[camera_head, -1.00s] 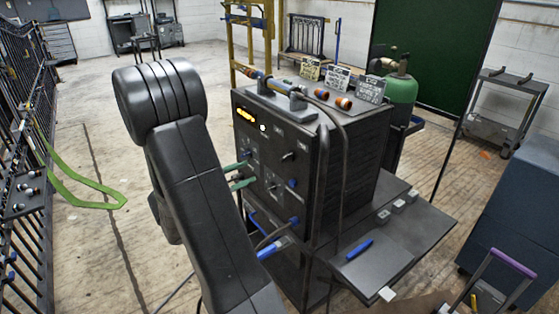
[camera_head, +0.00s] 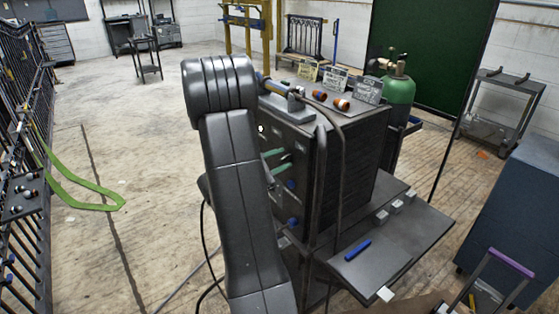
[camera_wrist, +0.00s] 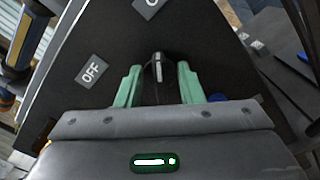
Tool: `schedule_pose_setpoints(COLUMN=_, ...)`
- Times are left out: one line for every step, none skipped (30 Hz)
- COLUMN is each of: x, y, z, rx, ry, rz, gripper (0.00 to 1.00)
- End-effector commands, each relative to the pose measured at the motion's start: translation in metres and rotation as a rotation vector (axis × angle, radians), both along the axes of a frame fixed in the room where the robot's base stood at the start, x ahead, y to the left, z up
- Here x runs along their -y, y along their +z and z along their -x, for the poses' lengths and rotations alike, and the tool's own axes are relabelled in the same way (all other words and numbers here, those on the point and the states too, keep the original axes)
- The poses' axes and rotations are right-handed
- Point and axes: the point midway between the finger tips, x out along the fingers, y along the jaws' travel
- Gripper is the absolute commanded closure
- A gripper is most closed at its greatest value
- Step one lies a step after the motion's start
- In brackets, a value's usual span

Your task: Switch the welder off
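The welder (camera_head: 345,160) is a dark box, with my arm covering much of its front panel in the head view. In the wrist view its panel (camera_wrist: 205,40) has an OFF label (camera_wrist: 93,71) at left and a partly cut-off label starting with O (camera_wrist: 148,3) at the top. A small dark switch lever with a light tip (camera_wrist: 158,68) stands between the green fingers of my gripper (camera_wrist: 158,82). The fingers are apart, one on each side of the lever, with gaps showing. My gripper also shows at the panel in the head view (camera_head: 275,161).
A side shelf (camera_head: 400,235) with a blue marker (camera_head: 357,250) juts out at the welder's right. A green gas cylinder (camera_head: 399,90) stands behind it. A torch (camera_head: 275,86) and several cards lie on top. A cable hangs down the side. Open floor lies left.

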Motion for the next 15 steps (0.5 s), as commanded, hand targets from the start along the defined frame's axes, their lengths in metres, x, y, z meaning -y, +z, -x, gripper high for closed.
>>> schedule_pose_setpoints(x=0.0007, y=-0.0001, z=-0.0004, rx=0.0, ry=0.0, rz=0.0, gripper=0.66)
schedule_pose_setpoints(x=0.0007, y=0.0, z=-0.0005, rx=0.0, ry=0.0, rz=0.0, gripper=0.66)
schedule_pose_setpoints(x=0.0007, y=0.0, z=-0.0005, rx=0.0, ry=0.0, rz=0.0, gripper=0.66)
schedule_pose_setpoints(x=0.0006, y=0.0, z=-0.0005, rx=0.0, ry=0.0, rz=0.0, gripper=0.66)
schedule_pose_setpoints(x=0.0006, y=0.0, z=-0.0004, rx=0.0, ry=0.0, rz=0.0, gripper=0.66)
schedule_pose_setpoints(x=0.0006, y=0.0, z=-0.0004, rx=0.0, ry=0.0, rz=0.0, gripper=0.66)
schedule_pose_setpoints(x=0.0005, y=0.0, z=-0.0004, rx=0.0, ry=0.0, rz=0.0, gripper=0.66)
schedule_pose_setpoints(x=0.0005, y=0.0, z=-0.0004, rx=0.0, ry=0.0, rz=0.0, gripper=0.7)
schedule_pose_setpoints(x=0.0005, y=0.0, z=-0.0004, rx=0.0, ry=0.0, rz=0.0, gripper=0.78)
schedule_pose_setpoints(x=0.0004, y=0.0, z=-0.0003, rx=0.0, ry=0.0, rz=0.0, gripper=0.83)
schedule_pose_setpoints(x=0.0004, y=0.0, z=-0.0003, rx=0.0, ry=0.0, rz=0.0, gripper=0.89)
schedule_pose_setpoints(x=0.0004, y=0.0, z=-0.0003, rx=0.0, ry=0.0, rz=0.0, gripper=0.97)
schedule_pose_setpoints(x=0.0004, y=-0.0001, z=-0.0002, rx=0.0, ry=0.0, rz=0.0, gripper=1.0)
schedule_pose_setpoints(x=0.0004, y=-0.0001, z=-0.0002, rx=0.0, ry=0.0, rz=0.0, gripper=1.0)
schedule_pose_setpoints(x=0.0004, y=-0.0001, z=-0.0002, rx=0.0, ry=0.0, rz=0.0, gripper=1.0)
